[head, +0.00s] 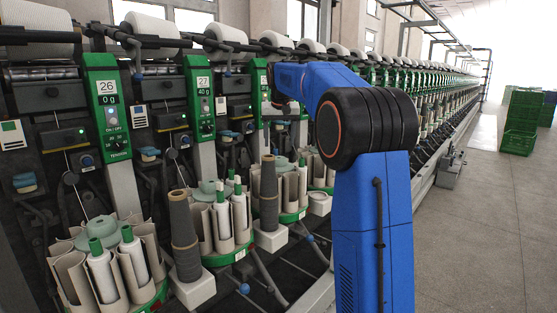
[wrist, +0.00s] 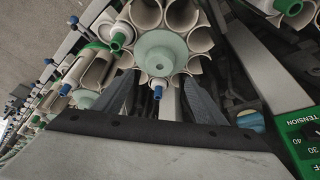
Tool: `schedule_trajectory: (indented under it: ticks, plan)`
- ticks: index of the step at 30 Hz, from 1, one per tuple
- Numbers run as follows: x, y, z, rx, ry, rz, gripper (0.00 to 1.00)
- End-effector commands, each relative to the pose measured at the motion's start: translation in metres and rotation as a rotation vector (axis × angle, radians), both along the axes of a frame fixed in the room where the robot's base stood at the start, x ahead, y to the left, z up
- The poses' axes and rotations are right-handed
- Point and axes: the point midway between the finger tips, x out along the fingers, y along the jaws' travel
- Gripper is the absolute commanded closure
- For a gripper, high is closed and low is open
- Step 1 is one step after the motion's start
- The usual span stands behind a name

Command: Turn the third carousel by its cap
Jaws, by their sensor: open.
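In the wrist view a carousel's pale green round cap (wrist: 160,53) with a central hole lies just beyond the fingertips, ringed by cream pots (wrist: 182,14). My gripper (wrist: 160,82) is open, one dark finger on each side, and the cap is not between its fingers. A blue-tipped spindle (wrist: 157,92) shows between the fingers. In the head view the third carousel (head: 293,216) from the left is partly visible beside my blue arm, with its cap (head: 283,165) small above the pots. The gripper's fingertips are hard to make out there.
The nearer carousels (head: 105,243) and (head: 232,249) hold green-topped bobbins. Grey yarn cones (head: 184,235) stand on white blocks between carousels. Green control panels (head: 107,105) line the machine; one panel (wrist: 300,135) is close at right in the wrist view.

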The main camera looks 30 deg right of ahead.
Motion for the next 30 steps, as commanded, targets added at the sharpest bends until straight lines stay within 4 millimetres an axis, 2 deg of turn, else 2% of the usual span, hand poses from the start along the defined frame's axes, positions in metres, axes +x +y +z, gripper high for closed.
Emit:
schedule_trajectory:
  ticks: [6, 15, 21, 30]
  plan:
    - [0.013, -0.006, -0.038, 0.001, 0.004, 0.0, 0.35]
    - [0.029, -0.013, -0.078, 0.001, 0.003, 0.0, 0.35]
    - [0.033, -0.015, -0.088, 0.0, 0.001, 0.0, 0.35]
    - [0.033, -0.016, -0.09, 0.0, 0.001, 0.0, 0.35]
